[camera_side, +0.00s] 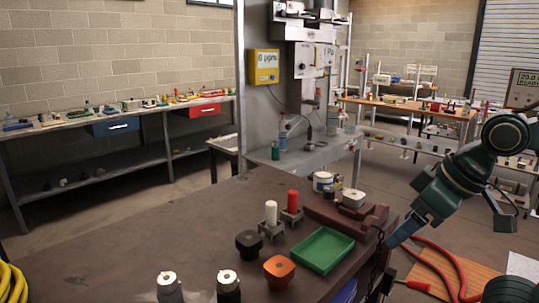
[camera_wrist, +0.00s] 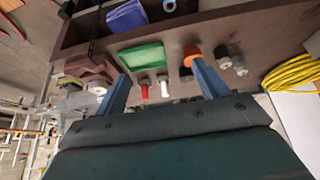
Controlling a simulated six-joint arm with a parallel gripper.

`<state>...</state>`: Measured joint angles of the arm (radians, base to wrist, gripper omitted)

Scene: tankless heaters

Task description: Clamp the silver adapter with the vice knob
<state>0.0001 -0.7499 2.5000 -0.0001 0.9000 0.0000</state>
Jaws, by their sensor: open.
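A dark red vice (camera_side: 362,222) sits at the back right of the bench; it also shows in the wrist view (camera_wrist: 88,66). A pale silver round piece (camera_side: 353,197), which looks like the adapter, rests on top of the vice. I cannot clearly tell its fit between the jaws. The vice knob cannot be made out for certain. My gripper (camera_side: 405,232) is right of the vice, apart from it. In the wrist view my gripper (camera_wrist: 160,72) has its two blue fingers wide apart, with nothing held between them.
A green tray (camera_side: 323,250) lies in front of the vice. White (camera_side: 270,213) and red (camera_side: 292,201) cylinders, a black knob-like piece (camera_side: 249,243) and an orange piece (camera_side: 279,268) stand left of it. Two grey-topped parts (camera_side: 228,281) stand at the front. Red hoses (camera_side: 455,268) lie at right.

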